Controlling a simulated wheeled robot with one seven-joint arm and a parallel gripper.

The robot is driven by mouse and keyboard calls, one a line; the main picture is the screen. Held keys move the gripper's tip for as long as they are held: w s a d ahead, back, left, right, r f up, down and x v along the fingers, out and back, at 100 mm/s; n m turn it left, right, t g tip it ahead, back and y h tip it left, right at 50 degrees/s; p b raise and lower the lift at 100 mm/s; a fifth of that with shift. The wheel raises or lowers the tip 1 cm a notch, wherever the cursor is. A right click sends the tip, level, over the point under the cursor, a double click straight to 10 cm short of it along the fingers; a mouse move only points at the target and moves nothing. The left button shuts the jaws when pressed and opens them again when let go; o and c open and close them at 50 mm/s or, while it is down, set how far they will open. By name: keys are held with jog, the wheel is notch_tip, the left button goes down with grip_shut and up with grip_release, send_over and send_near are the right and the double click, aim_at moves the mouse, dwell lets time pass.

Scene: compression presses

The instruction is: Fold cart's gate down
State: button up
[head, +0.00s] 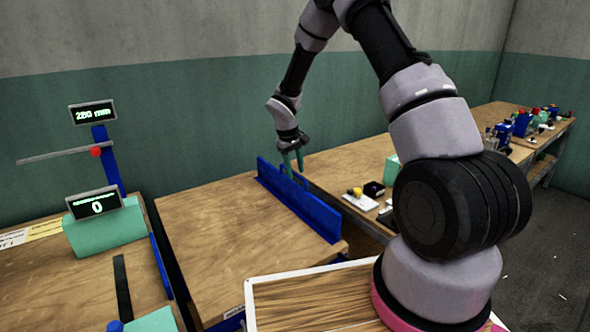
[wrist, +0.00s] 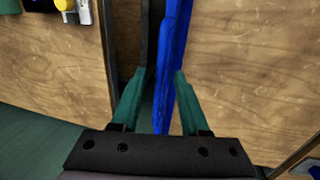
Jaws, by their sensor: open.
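The cart (head: 215,235) has a bare wooden top. Its gate is a long blue panel (head: 318,217) standing upright along the cart's right edge. My gripper (head: 292,170) is at the gate's far end, pointing down with its green fingers apart. In the wrist view the blue gate (wrist: 171,60) passes between the open fingers (wrist: 160,76), closer to the right finger. I cannot tell whether either finger touches it. The gate's lower edge is hidden in the wrist view.
A bench (head: 345,170) with small parts stands just right of the gate, with a narrow dark gap (wrist: 128,45) between. At left, another table (head: 85,290) carries a green unit with displays (head: 105,232). The green wall (head: 200,120) is behind. The cart top is clear.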

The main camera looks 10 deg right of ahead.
grip_shut()
dwell(1.4)
